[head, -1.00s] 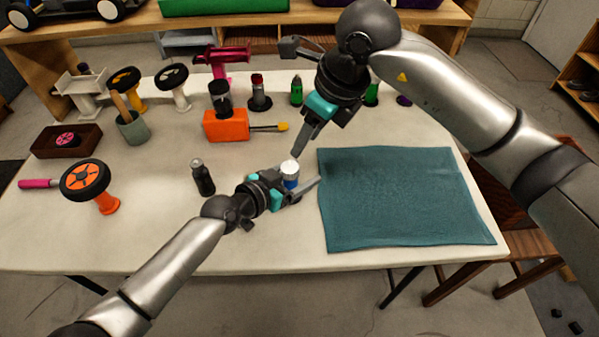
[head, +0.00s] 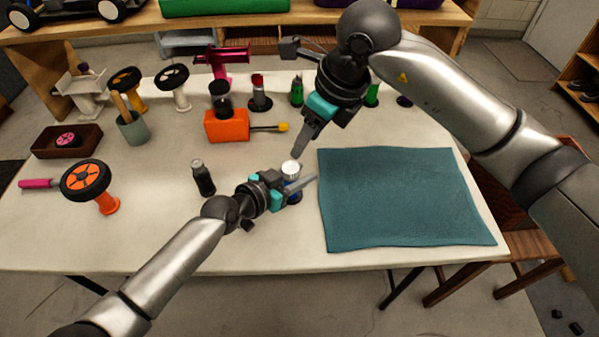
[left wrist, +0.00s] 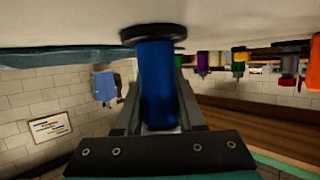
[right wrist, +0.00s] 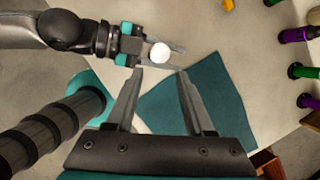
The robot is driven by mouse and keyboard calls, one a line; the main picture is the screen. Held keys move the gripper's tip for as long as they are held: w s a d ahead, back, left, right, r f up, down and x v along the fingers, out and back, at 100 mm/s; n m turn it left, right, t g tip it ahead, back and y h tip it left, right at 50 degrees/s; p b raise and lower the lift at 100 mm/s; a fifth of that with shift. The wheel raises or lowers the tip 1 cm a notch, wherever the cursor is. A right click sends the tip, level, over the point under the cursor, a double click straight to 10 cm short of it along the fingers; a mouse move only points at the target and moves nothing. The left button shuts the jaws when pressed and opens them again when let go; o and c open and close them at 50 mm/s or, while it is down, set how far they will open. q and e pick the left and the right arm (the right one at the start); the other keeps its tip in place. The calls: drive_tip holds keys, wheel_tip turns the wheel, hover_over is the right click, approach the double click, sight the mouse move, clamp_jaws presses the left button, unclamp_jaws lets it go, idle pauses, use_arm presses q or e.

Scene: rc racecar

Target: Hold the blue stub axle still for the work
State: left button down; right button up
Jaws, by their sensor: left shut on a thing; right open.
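The blue stub axle (head: 292,188) stands upright on the table, its round white top (head: 291,167) facing up. In the left wrist view the axle (left wrist: 157,85) is a blue cylinder with a dark flange (left wrist: 153,34) against the table. My left gripper (head: 300,186) comes in low from the left and is shut on the axle, one finger on each side. My right gripper (head: 301,152) is open and empty, above and just behind the axle, pointing down. In the right wrist view the white top (right wrist: 161,51) lies just beyond the open fingertips (right wrist: 160,71).
A teal mat (head: 405,198) covers the table's right part. A black bottle (head: 202,178) stands left of the axle. An orange-rimmed wheel (head: 86,180) stands on an orange stub at left. Several coloured stubs stand along the back.

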sight(290, 167)
drive_tip(key=shift+o, duration=1.4)
drive_tip(key=shift+a+n, duration=0.1)
drive_tip(key=shift+n, duration=0.3)
drive_tip(key=shift+w+a+n, duration=0.1)
drive_tip(key=shift+a+n, duration=0.05)
drive_tip(key=shift+n, duration=0.35)
wheel_tip(290, 167, up, 3)
drive_tip(key=w+a+n+g+h, duration=0.2)
drive_tip(key=a+n+h, duration=0.1)
drive_tip(key=n, duration=1.8)
wheel_tip(290, 167, down, 12)
drive_tip(key=shift+w+d, duration=0.1)
drive_tip(key=shift+w, duration=0.05)
drive_tip(key=shift+c, duration=0.2)
clamp_jaws()
